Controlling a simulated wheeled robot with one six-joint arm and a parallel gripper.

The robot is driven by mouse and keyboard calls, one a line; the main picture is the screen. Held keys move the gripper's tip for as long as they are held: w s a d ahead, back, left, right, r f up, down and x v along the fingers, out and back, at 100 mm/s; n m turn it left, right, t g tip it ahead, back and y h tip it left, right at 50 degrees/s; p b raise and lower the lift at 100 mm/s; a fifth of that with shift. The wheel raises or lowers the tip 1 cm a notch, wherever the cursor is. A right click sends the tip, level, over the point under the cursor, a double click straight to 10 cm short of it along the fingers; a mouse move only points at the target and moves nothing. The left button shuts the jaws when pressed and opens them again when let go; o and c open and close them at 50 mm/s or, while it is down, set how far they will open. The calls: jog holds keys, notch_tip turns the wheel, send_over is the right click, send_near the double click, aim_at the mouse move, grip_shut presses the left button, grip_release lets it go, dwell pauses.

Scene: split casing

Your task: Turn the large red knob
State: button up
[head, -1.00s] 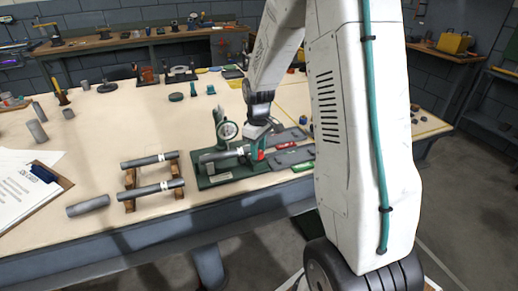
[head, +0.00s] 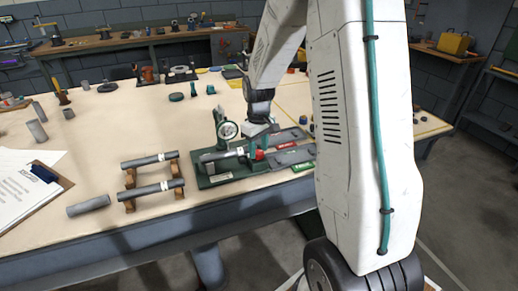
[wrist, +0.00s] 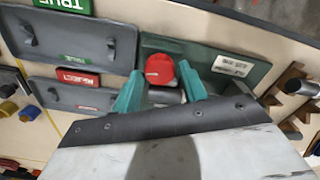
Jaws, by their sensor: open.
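The large red knob (wrist: 160,68) is round and sits at the end of a grey cylinder on a green fixture (wrist: 219,56). In the head view the red knob (head: 260,154) shows at the right end of the fixture's cylinder, partly hidden by my gripper. My gripper (wrist: 161,70) is open, with one teal finger on each side of the knob in the wrist view. I cannot tell whether the fingers touch it. The head view shows my gripper (head: 254,147) down at the fixture.
A dial gauge (head: 228,130) stands on the fixture, close to my gripper. Grey trays with red and green labels (wrist: 77,79) lie beside it. A wooden rack (head: 130,190) holds two grey bars. A clipboard (head: 38,185) lies at the left.

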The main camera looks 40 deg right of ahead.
aim_at(259, 152)
notch_tip(259, 152, up, 7)
jog(key=shift+r, duration=0.15)
dwell(0.6)
jog(key=shift+s, duration=0.1)
jog(key=s+a+r, duration=0.4)
jog(key=s+a, duration=0.1)
jog(key=s, duration=0.4)
jog(key=s+a+r+m+t, duration=0.1)
jog(key=s+a+r, duration=0.3)
jog(key=s, duration=0.5)
jog(key=s+a+r, duration=0.4)
jog(key=s+a, duration=0.3)
jog(key=s, duration=0.2)
jog(key=shift+s+a+r+m, duration=0.25)
jog(key=shift+s+a+m, duration=0.05)
jog(key=shift+a+m, duration=0.1)
